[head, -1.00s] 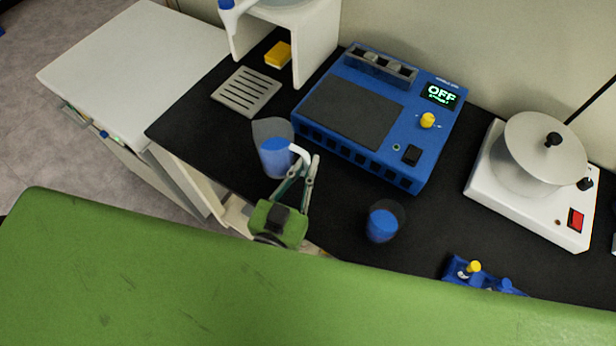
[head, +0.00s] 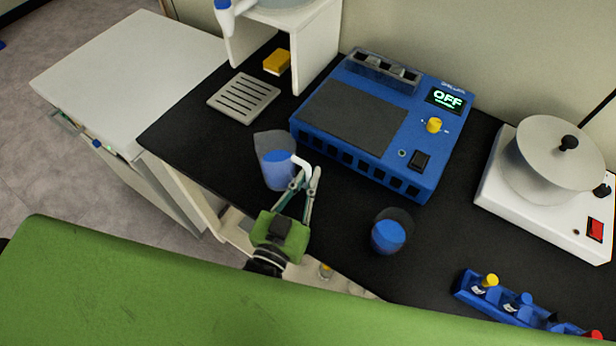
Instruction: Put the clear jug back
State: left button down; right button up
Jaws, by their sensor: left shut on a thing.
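The clear jug (head: 277,166), with blue contents and a white handle (head: 302,165), is over the black worktop (head: 200,152), left of the blue machine. My left gripper (head: 306,180) is shut on the jug at its handle side. I cannot tell whether the jug's base touches the worktop. A grey slotted plate (head: 243,98) lies behind and left of the jug. A second clear vessel with blue contents (head: 388,234) stands to the right, apart from the gripper. My right gripper is not in view.
The blue machine (head: 425,180) with an OFF display stands right of the jug. A yellow sponge (head: 277,62) lies by a white stand (head: 316,62). A white device (head: 540,215) is at the right, and a blue vial rack (head: 505,302) at the front right.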

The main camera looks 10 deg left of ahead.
pick_arm(q)
jog(key=shift+f, duration=0.15)
jog(key=c, duration=2.2)
grip_release()
jog(key=s, duration=0.4)
jog(key=s+a+b, duration=0.1)
jog(key=s, duration=0.3)
jog(key=s+a, duration=0.1)
jog(key=s, duration=0.3)
